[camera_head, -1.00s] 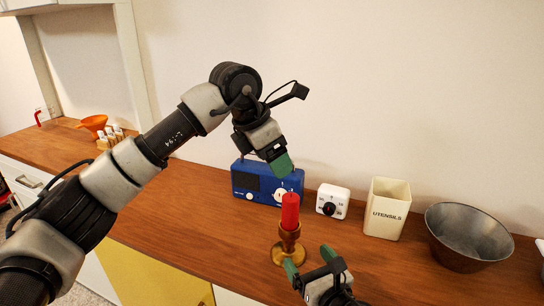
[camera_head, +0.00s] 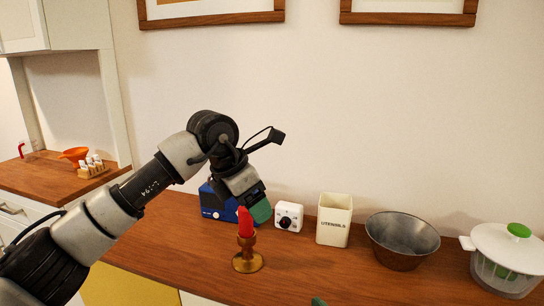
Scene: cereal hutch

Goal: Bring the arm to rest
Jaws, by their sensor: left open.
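My left arm comes in from the left, with its left gripper (camera_head: 259,210) pointing down above the counter. Its green fingertips show just behind and beside the top of a red candle (camera_head: 245,224); I cannot tell whether they touch it. The candle stands in a brass candlestick (camera_head: 248,260) on the wooden counter (camera_head: 190,252). The left gripper is open with nothing seen between its fingers. Of my right gripper, only a green fingertip (camera_head: 318,301) shows at the bottom edge, so its state is hidden.
A blue radio (camera_head: 213,203) stands partly behind the left gripper. To the right stand a white timer (camera_head: 289,216), a utensils holder (camera_head: 334,220), a metal bowl (camera_head: 402,241) and a salad spinner (camera_head: 507,259). An orange funnel (camera_head: 74,155) and small jars (camera_head: 93,167) stand far left.

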